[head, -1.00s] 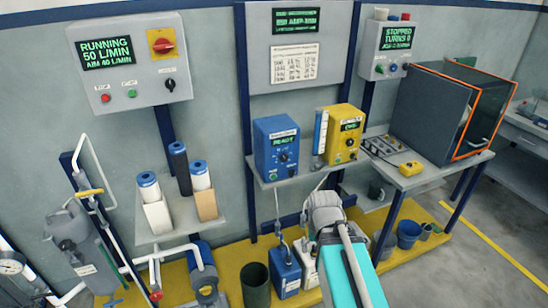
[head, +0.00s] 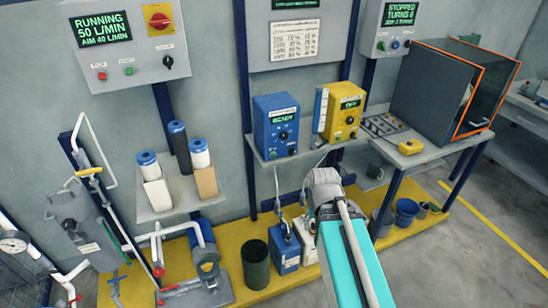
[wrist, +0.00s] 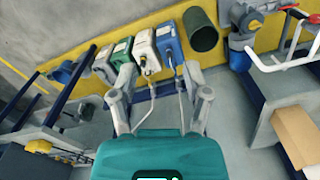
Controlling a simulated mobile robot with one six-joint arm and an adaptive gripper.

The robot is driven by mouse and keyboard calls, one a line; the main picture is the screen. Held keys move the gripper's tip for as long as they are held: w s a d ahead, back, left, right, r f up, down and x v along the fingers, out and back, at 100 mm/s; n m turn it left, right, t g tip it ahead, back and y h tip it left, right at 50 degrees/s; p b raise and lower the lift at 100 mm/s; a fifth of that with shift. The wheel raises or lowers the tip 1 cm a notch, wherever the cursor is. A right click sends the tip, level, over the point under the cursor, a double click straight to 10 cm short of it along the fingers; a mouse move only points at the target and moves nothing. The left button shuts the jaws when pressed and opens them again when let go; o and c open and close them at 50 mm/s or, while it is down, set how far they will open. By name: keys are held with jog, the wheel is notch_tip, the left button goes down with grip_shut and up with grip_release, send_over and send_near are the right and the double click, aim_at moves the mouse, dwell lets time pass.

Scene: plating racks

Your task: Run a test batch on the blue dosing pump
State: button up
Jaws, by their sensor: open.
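The blue dosing pump (head: 277,125) stands on a grey wall shelf (head: 300,152) in the head view. Its small green display seems to read READY, and a dark dial and small buttons sit below it. The yellow pump (head: 344,118) stands to its right. My gripper (wrist: 158,75) is open and empty in the wrist view, its two fingers apart above the floor-level canisters. In the head view my gripper (head: 324,185) is below and right of the blue pump, not touching it. A blue canister (head: 284,248) stands below the shelf with a tube rising from it.
A white canister (head: 307,240) and a dark green bin (head: 255,263) stand on the yellow plinth. A printed table (head: 295,39) hangs above the pumps. A panel at left (head: 125,45) reads RUNNING 50 L/MIN. An orange-edged cabinet (head: 430,85) stands on the right bench.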

grip_shut()
dwell(1.2)
